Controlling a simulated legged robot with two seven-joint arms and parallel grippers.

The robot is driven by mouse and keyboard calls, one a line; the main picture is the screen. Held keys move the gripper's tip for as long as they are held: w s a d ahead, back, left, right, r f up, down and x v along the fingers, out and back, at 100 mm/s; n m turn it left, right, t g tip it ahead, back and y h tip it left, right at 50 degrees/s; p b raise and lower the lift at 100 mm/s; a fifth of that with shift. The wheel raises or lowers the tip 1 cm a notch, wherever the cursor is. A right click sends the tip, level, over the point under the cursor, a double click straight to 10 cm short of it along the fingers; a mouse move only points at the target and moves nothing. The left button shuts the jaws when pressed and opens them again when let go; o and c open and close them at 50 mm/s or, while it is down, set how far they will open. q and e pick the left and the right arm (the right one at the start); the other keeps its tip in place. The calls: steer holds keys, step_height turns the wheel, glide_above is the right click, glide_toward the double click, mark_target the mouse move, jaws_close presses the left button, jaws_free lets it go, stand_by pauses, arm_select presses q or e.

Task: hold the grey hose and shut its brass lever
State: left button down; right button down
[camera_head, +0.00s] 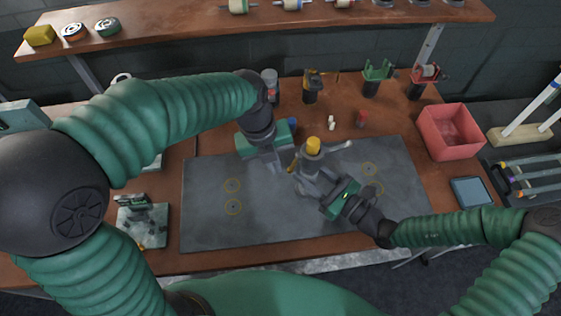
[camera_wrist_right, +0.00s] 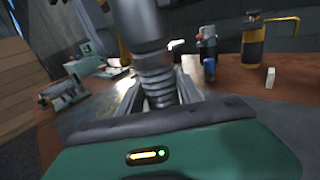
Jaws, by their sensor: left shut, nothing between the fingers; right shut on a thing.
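The grey hose (camera_wrist_right: 156,80) stands between the fingers of my right gripper (camera_wrist_right: 160,102) in the wrist view, with ribs along its lower part. In the head view, my right gripper (camera_head: 318,183) is shut on the grey hose (camera_head: 309,165) above the dark mat. A yellow top (camera_head: 313,146) shows above the grip. A small yellow-brass piece (camera_head: 293,164), apparently the lever, shows at the hose's left side; its exact angle is unclear. My left gripper (camera_head: 279,166) is shut and empty, just left of this piece; whether they touch cannot be told.
The dark mat (camera_head: 210,220) has free room at its left and front. A red bin (camera_head: 450,132) and blue tray (camera_head: 470,192) stand at the right. A yellow-and-black bottle (camera_head: 311,86), a spray can (camera_head: 270,82) and a small red item (camera_head: 361,119) stand behind the mat.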

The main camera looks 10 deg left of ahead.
arm_select(q)
steer(key=s+a+r, duration=0.3)
steer(key=a, duration=0.4)
steer(key=shift+a, duration=0.15)
steer(key=shift+s, duration=0.1)
